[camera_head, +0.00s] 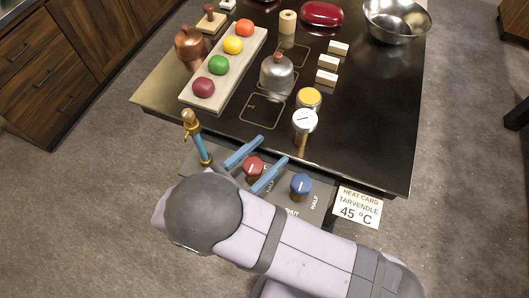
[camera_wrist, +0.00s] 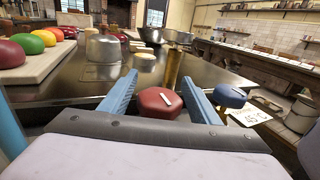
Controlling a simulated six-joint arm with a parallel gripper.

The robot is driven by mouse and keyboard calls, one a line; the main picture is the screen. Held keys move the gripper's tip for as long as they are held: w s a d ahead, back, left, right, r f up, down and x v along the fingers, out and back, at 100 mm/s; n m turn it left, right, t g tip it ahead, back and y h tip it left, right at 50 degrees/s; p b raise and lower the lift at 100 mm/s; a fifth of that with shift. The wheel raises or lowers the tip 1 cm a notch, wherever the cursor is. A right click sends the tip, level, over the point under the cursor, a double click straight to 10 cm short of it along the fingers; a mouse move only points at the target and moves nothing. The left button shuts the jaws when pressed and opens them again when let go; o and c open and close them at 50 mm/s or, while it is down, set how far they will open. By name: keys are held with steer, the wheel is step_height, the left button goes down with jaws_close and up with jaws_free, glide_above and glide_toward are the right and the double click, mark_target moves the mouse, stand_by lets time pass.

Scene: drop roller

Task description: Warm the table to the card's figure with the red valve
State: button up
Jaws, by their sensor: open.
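The red valve (camera_head: 254,168) is a knob with a white pointer mark on the grey panel at the table's near edge. My gripper (camera_head: 274,148) is open, its blue fingers on either side of the red valve; contact is unclear. The wrist view also shows the red valve (camera_wrist: 158,104) between the open fingers. The heat card (camera_head: 358,206) reads "HEAT CARD TARVENDLE 45 °C". A white round dial (camera_head: 304,120) stands on a brass post; its figure is too small to read. The dark glossy table (camera_head: 370,130) lies beyond. My arm hides part of the panel.
A blue valve (camera_head: 301,186) is right of the red one. A brass-topped blue pipe (camera_head: 192,130) rises at left.

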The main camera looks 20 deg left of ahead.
mark_target(253, 157)
steer(key=c, duration=1)
steer(key=shift+c, duration=0.2)
steer(key=shift+a+y, duration=0.1)
steer(key=shift+y, duration=0.2)
steer(key=n+y+p, duration=0.1)
steer(key=n+y, duration=0.1)
steer(key=a+n+t+y+p, duration=0.1)
steer(key=y, duration=0.2)
steer(key=shift+w+r+n, duration=0.1)
steer(key=shift+n, duration=0.3)
steer(key=n+y, duration=0.1)
steer(key=y, duration=0.1)
steer(key=a+n+y, duration=0.1)
steer(key=n+y, duration=0.1)
steer(key=y, duration=0.1)
steer(key=shift+a+n+g+y, duration=0.2)
steer(key=shift+n+y, duration=0.25)
steer(key=shift+y, duration=0.2)
steer(key=shift+a+n+g+y, duration=0.2)
steer(key=shift+n+y, duration=0.25)
steer(key=shift+y, duration=0.5)
steer(key=o, duration=1)
